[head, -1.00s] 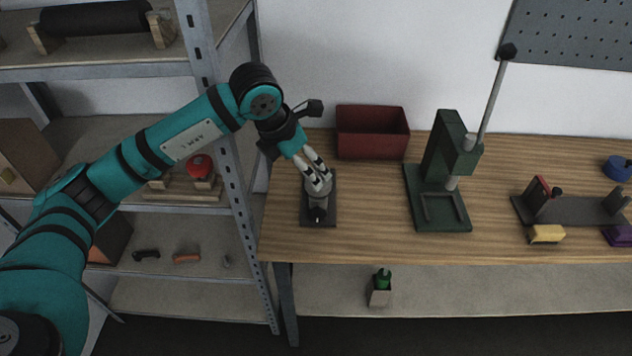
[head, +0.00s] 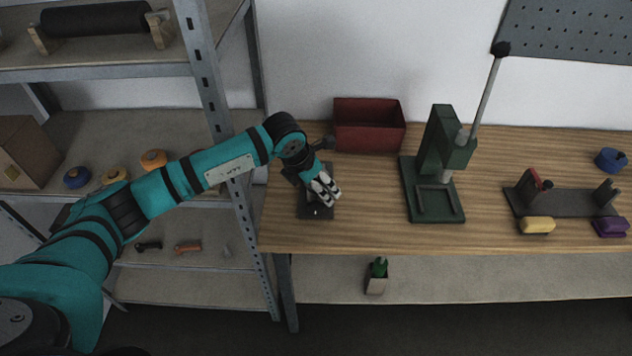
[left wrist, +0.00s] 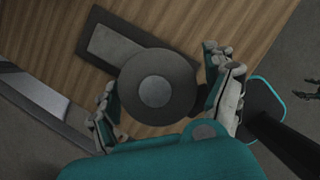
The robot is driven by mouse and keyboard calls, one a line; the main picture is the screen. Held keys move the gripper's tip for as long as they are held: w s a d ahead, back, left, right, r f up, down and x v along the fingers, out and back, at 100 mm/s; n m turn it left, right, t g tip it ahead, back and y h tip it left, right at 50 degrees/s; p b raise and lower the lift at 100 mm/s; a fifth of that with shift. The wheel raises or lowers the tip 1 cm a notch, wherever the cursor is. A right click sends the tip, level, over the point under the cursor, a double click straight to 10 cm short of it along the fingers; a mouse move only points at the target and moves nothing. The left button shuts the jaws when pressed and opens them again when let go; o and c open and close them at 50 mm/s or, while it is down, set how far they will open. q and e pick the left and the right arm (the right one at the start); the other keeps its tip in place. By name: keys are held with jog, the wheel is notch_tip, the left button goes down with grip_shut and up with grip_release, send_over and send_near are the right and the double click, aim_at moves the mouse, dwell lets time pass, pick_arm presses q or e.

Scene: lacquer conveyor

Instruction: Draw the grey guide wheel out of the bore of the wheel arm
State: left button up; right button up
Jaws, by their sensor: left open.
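The grey guide wheel (left wrist: 178,73) shows in the left wrist view as a dark grey disc with a lighter round centre, seen face on. Beside it a lighter grey bar (left wrist: 112,47), apparently the wheel arm, lies over a dark base plate; the bore is hidden behind the disc. My left gripper (left wrist: 165,100) is open, with its fingers on either side of the disc; I cannot tell whether they touch it. In the head view my left gripper (head: 325,190) is over the dark plate (head: 307,211) and hides the wheel.
A red bin (head: 368,125) stands behind on the wooden table (head: 370,230). A green lever press (head: 437,170) stands to the right. A dark fixture (head: 565,205), a yellow block (head: 537,225) and a purple block (head: 610,227) are farther right. A metal shelf upright (head: 230,170) is close on the left.

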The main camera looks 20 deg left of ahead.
pick_arm(q)
jog(key=c, duration=1.5)
